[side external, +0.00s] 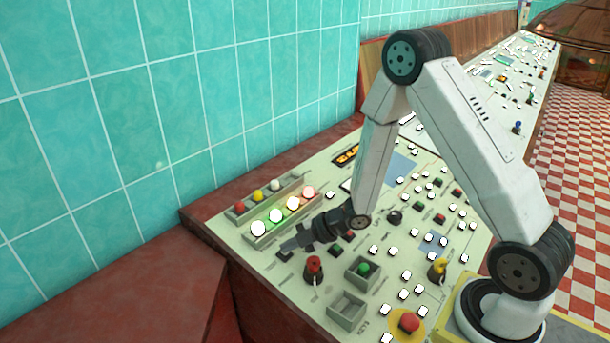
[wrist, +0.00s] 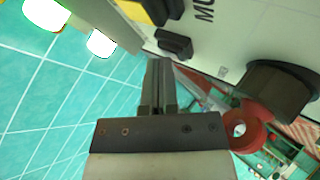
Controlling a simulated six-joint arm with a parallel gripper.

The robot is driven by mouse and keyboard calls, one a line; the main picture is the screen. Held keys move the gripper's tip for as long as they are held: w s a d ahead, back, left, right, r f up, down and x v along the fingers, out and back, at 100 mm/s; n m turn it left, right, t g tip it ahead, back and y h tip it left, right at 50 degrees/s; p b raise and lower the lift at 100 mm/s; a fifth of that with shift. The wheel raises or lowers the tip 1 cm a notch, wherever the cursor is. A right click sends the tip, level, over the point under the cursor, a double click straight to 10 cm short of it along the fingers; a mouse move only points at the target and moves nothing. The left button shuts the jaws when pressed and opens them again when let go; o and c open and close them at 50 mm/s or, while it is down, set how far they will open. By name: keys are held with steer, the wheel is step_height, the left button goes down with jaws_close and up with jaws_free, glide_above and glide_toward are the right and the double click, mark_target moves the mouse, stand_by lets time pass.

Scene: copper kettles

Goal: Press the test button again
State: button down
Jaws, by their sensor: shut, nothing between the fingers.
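My gripper (side external: 287,245) reaches low over the left front part of the pale control panel (side external: 262,268). Its fingers (wrist: 160,68) are shut and hold nothing in the wrist view. A small black button (side external: 284,256) sits just by the fingertips; a black button (wrist: 174,44) also shows just beyond the tips in the wrist view. I cannot tell whether the fingers touch it. No readable label marks the test button; only the part-word "MO" shows in the wrist view. A dark green button (side external: 336,250) lies right of the gripper.
Lit lamps (side external: 276,215) stand in a row behind the gripper. A red knob (side external: 314,265), a boxed green button (side external: 364,268), an empty box (side external: 347,311) and a red mushroom button (side external: 408,322) crowd the panel's front. A tiled wall (side external: 130,120) rises to the left.

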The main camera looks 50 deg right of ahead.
steer(key=shift+r, duration=0.15)
steer(key=shift+s+r, duration=0.15)
steer(key=shift+r, duration=0.45)
steer(key=shift+r, duration=0.1)
stand_by(0.3)
steer(key=shift+s+r, duration=0.25)
steer(key=shift+r, duration=0.95)
steer(key=shift+s+r, duration=0.25)
steer(key=shift+r, duration=0.9)
stand_by(4.5)
